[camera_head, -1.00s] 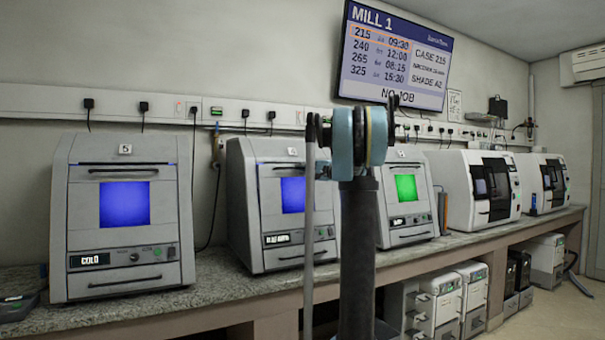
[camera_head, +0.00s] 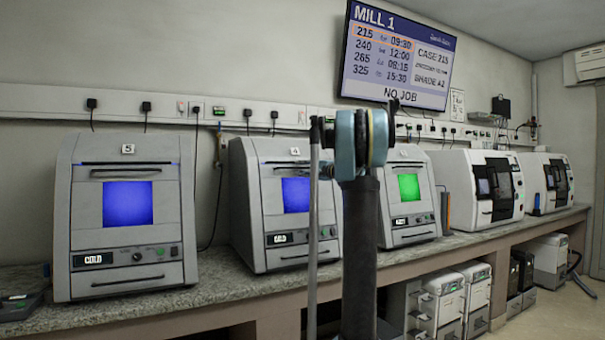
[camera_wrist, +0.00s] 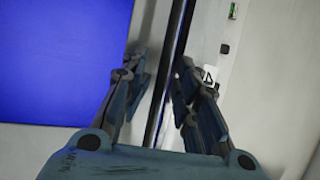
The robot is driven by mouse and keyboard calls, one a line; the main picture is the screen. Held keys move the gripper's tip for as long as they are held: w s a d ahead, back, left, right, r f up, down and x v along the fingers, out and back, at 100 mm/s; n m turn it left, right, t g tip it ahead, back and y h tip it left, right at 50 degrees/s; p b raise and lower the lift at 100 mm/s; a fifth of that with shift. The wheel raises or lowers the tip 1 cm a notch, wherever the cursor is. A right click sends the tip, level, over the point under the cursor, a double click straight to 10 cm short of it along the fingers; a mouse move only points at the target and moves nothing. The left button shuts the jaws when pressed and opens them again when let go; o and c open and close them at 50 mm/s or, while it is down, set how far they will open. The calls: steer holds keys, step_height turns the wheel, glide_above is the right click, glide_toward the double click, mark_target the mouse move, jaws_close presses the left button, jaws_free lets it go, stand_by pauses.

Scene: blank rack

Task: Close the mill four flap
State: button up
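Mill four (camera_head: 285,235) is the grey machine with the small 4 label in the head view. Its front flap (camera_head: 268,187) has a blue window and looks upright; I cannot tell whether it is fully shut. My arm hides the machine's right part. My gripper (camera_wrist: 158,68) shows in the wrist view, its two fingers apart with nothing clearly held between them. A blue panel (camera_wrist: 60,60) lies left of the fingers. A dark narrow edge runs between them, beside a pale surface on the right. Whether the fingers touch anything is unclear.
A similar mill labelled 5 (camera_head: 125,265) stands to the left, and one with a green window (camera_head: 408,187) to the right. White machines (camera_head: 470,190) stand farther right on the granite bench (camera_head: 215,292). A wall screen (camera_head: 395,55) hangs above. Several units sit under the bench.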

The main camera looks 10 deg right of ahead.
steer(key=v, duration=1.2)
steer(key=shift+w+f, duration=0.1)
steer(key=s+a+f+n+g+h, duration=0.2)
steer(key=s+a+f+n+g, duration=0.15)
steer(key=s+a+f, duration=0.6)
steer(key=s+a+f+n+g+h, duration=0.15)
steer(key=s+a+f+g, duration=0.35)
steer(key=s+f, duration=0.75)
steer(key=s+d+f+n+g+h, duration=0.1)
steer(key=s+d+f+n+h, duration=0.1)
steer(key=s+f, duration=1)
steer(key=s+d+f+n+g+h, duration=0.2)
steer(key=s+f+h, duration=0.4)
steer(key=s+f, duration=0.6)
steer(key=s+d, duration=0.1)
steer(key=s, duration=0.3)
steer(key=shift+d+n, duration=0.4)
